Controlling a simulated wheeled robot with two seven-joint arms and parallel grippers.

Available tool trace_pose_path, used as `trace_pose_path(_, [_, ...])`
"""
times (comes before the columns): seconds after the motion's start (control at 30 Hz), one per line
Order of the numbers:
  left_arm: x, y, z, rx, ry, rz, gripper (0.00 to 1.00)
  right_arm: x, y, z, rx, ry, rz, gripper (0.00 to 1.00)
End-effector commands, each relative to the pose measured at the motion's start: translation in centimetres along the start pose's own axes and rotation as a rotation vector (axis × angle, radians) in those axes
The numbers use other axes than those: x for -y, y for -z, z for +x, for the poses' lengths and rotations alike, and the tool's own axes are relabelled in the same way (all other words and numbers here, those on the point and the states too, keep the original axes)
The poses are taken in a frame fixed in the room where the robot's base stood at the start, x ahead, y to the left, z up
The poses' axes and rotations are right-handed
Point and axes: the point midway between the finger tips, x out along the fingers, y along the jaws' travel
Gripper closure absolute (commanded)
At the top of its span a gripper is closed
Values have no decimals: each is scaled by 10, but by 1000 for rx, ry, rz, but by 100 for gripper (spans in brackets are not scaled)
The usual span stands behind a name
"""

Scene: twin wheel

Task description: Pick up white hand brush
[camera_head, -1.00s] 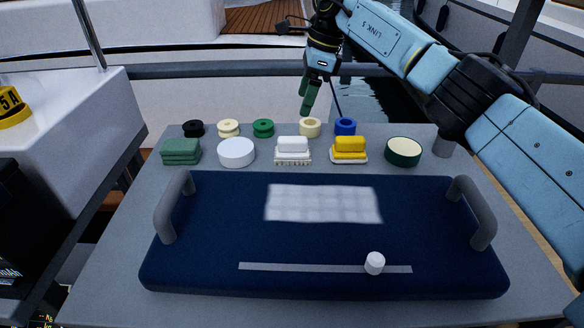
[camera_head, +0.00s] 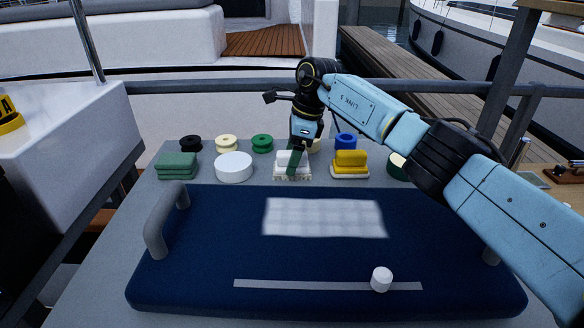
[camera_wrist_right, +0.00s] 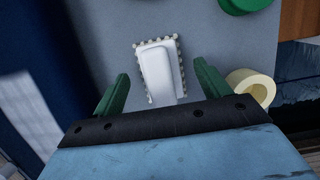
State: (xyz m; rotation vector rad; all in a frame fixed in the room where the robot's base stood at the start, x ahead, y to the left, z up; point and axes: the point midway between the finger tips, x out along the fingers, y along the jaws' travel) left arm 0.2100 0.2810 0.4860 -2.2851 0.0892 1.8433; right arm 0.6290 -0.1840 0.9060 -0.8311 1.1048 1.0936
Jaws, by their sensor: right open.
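The white hand brush (camera_head: 284,160) stands on the grey table behind the blue padded board, with its bristles down. My right gripper (camera_head: 296,163) is over it in the head view, and its green fingers hide part of the brush. In the right wrist view the white hand brush (camera_wrist_right: 160,72) lies ahead of and between the two open green fingers (camera_wrist_right: 158,88). I cannot tell how high the fingertips are above it. Nothing is held. My left gripper is not in view.
A yellow brush (camera_head: 350,163) stands right of the white one, and a round white pad (camera_head: 234,167) stands left. Green pads (camera_head: 177,166) lie farther left. Several tape rolls line the back, including a cream roll (camera_wrist_right: 252,88) beside the right finger. The blue board (camera_head: 200,255) lies in front.

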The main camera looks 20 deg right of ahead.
Motion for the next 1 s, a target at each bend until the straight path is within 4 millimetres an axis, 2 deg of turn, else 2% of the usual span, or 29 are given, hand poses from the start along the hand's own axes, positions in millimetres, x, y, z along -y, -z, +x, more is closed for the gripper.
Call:
trace_pose_path(0.03, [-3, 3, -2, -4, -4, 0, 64, -1, 0, 10, 0, -2, 0, 25])
trace_pose_path(0.13, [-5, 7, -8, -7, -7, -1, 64, -1, 0, 20, 0, -1, -2, 25])
trace_pose_path(0.43, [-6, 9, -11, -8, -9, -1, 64, 0, 0, 22, 0, 1, -1, 25])
trace_pose_path(0.8, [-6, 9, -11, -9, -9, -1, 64, 0, 0, 22, 0, 1, -1, 73])
trace_pose_path(1.0, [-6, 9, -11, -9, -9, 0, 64, 0, 0, 22, 0, 1, -1, 74])
